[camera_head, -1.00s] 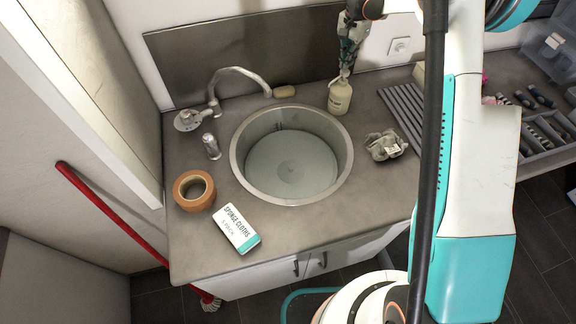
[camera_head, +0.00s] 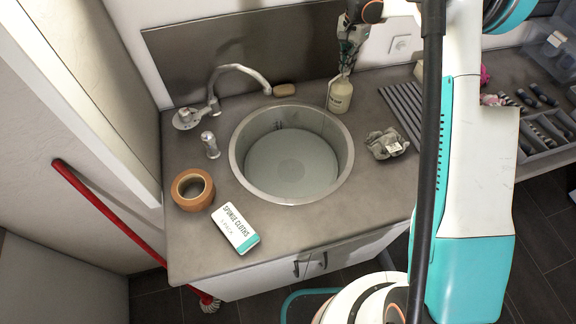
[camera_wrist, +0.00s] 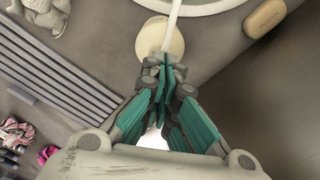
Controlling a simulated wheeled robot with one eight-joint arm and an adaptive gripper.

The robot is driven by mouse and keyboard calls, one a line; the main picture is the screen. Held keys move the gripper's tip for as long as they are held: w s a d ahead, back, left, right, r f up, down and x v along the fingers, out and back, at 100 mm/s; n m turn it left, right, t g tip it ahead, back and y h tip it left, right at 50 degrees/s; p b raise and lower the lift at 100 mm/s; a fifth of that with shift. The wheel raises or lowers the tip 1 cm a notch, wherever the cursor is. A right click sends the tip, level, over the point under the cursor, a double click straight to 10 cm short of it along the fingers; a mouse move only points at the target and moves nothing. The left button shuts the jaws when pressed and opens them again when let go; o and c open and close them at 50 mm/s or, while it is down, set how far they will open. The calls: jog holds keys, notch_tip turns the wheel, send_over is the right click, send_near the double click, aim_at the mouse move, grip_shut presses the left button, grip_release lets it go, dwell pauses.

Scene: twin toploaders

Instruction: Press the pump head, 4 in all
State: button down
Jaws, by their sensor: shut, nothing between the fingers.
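A cream pump bottle (camera_head: 340,96) stands upright on the counter behind the sink's right rim. My gripper (camera_head: 346,68) is directly above it, pointing down, its fingertips at the bottle's top. In the wrist view my gripper (camera_wrist: 165,64) is shut with nothing between the fingers. Its tips overlap the pump bottle (camera_wrist: 152,40), and a pale spout sticks out beyond them. The pump head itself is mostly hidden by the fingers, so I cannot tell how far down it is or whether the tips touch it.
The round sink (camera_head: 238,180) has a tap (camera_head: 213,100) at its left. A soap bar (camera_head: 284,90) lies behind it. A ribbed drainer (camera_head: 402,105) and crumpled cloth (camera_head: 386,144) are right of the bottle.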

jog(key=shift+f+b, duration=0.35)
jog(key=shift+f, duration=0.25)
jog(key=shift+r, duration=0.15)
jog(key=shift+r+p, duration=0.65)
jog(key=shift+r, duration=0.9)
jog(key=shift+f, duration=0.25)
